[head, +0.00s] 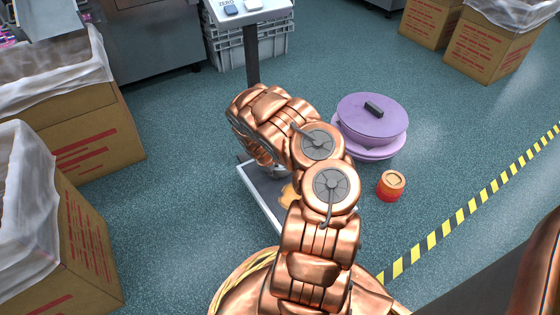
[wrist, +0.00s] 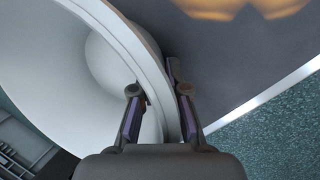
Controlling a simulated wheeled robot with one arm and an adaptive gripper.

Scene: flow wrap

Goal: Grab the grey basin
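The grey basin (wrist: 45,55) fills the left of the wrist view, its hollow inside and curved rim facing the camera. My gripper (wrist: 160,90) straddles the rim, with one finger inside the basin and the other outside. The fingers are drawn close together with the rim filling the gap, so it looks shut on the rim; the exact contact is partly hidden. In the head view my arm covers the basin and gripper.
A grey, pale-edged platform (head: 262,204) lies under my arm. Lined cartons (head: 75,135) stand left, a scale stand (head: 252,50) behind.

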